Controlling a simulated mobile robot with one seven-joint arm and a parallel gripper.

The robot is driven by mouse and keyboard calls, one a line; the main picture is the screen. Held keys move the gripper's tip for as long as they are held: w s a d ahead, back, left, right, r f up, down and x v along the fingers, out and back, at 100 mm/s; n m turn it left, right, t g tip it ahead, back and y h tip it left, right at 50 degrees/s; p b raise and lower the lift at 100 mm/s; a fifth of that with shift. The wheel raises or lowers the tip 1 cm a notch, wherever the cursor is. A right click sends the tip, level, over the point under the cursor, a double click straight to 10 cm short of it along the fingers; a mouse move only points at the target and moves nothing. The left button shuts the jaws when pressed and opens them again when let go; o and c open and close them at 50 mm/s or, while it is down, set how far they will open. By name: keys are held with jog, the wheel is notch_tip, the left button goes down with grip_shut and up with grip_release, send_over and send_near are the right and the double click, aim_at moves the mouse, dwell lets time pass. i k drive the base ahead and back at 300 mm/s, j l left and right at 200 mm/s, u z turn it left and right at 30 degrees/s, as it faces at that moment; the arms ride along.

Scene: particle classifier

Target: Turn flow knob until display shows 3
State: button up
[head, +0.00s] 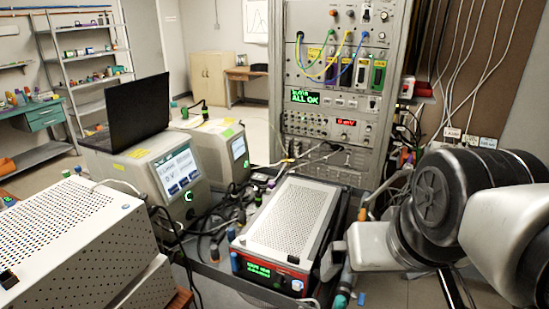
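A perforated white instrument (290,218) sits low in the middle, with a red-edged front panel. Its small green display (263,270) is too blurred to read. A pale round part (297,286), perhaps a knob, shows at the panel's right side, and a blue part at its left end. I cannot tell which part is the flow knob. My arm comes in from the right, and its white end with my gripper (334,262) is just right of this instrument. The fingers are small and unclear, and I cannot tell whether they touch it.
Two grey units with screens, a nearer one (160,172) and a farther one (223,150), stand left of centre. A black laptop (128,112) is on the nearer one. A perforated white box (75,235) fills the lower left. Cables lie between. An equipment rack (338,75) stands behind.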

aim_at(279, 280)
jog(key=i+j+u, duration=0.15)
jog(key=j, duration=0.15)
jog(key=j+u, duration=0.15)
jog(key=j, duration=0.15)
jog(key=k+l+u, duration=0.35)
jog(key=k+l, duration=0.3)
jog(key=k+j+u, duration=0.2)
jog(key=i+j, duration=0.2)
jog(key=j, duration=0.2)
jog(key=i+j+u, duration=0.15)
jog(key=j, duration=0.25)
